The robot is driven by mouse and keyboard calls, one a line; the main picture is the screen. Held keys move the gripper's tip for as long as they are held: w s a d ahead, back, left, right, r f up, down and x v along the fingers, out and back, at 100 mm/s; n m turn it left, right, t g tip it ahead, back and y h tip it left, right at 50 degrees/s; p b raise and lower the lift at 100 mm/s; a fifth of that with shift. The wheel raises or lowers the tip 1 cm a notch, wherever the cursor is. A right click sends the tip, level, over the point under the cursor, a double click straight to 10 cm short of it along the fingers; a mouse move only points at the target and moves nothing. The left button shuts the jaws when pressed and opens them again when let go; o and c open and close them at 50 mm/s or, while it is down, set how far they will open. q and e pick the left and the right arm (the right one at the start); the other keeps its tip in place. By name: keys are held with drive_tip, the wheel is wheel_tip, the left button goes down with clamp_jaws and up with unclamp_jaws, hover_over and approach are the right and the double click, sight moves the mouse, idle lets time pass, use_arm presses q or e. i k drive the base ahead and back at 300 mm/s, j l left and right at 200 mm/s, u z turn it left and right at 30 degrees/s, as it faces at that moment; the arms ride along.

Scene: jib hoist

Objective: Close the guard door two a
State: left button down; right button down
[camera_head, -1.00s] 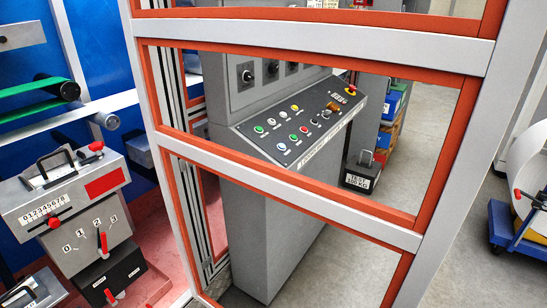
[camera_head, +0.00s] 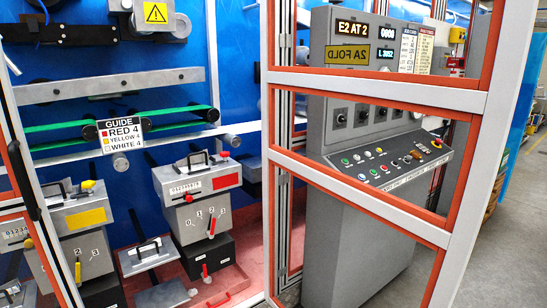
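A guard door (camera_head: 380,92) with a pale grey frame and orange edging stands in the right half of the head view. I see the control console through its openings. Between the two frames is an open gap onto the machine. Neither of my grippers is in view.
Inside the gap are a red-labelled unit (camera_head: 205,205), a yellow-labelled unit (camera_head: 82,225), green belts (camera_head: 65,132) and a guide sign (camera_head: 121,134). Grey floor (camera_head: 500,235) lies clear at right.

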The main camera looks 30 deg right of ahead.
sight(488, 103)
drive_tip(key=l+u, duration=0.2)
drive_tip(key=l, duration=0.2)
drive_tip(key=k+l+u, duration=0.2)
drive_tip(key=l, duration=0.2)
drive_tip(key=l+u, duration=0.2)
drive_tip(key=l, duration=0.2)
drive_tip(key=k+l+u, duration=0.2)
drive_tip(key=l, duration=0.15)
drive_tip(key=k+l, duration=0.1)
drive_tip(key=l, duration=0.3)
drive_tip(key=k+l, duration=0.1)
drive_tip(key=l, duration=0.3)
drive_tip(key=k+l, duration=0.15)
drive_tip(key=l, duration=0.25)
drive_tip(key=k+l, duration=0.1)
drive_tip(key=l, duration=0.3)
drive_tip(key=k+l, duration=0.1)
drive_tip(key=l, duration=0.25)
drive_tip(key=k+l, duration=0.1)
drive_tip(key=l, duration=0.3)
drive_tip(key=k+l, duration=0.15)
drive_tip(key=k, duration=0.15)
